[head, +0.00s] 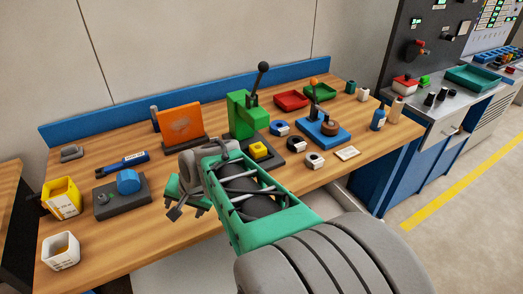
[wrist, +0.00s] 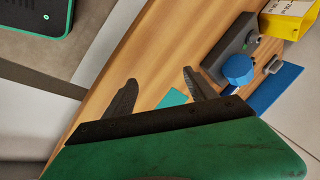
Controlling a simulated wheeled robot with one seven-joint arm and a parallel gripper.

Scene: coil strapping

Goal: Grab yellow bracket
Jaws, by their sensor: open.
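The yellow bracket (head: 258,150) is a small yellow block with a dark spot on top. In the head view it sits on the dark base of the green lever press (head: 242,115), mid-table. My gripper (head: 174,212) is to the left of the bracket, over the table's front part, with the wrist and arm just in front of the press. In the wrist view my gripper (wrist: 160,90) has its two dark fingers spread wide with nothing between them. The bracket does not show in the wrist view.
A dark fixture with a blue round part (head: 128,181), a yellow container (head: 62,198) and a white cup (head: 60,250) stand on the left. An orange plate (head: 180,124) stands behind my wrist. A blue fixture (head: 322,132) and several rolls lie right of the press.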

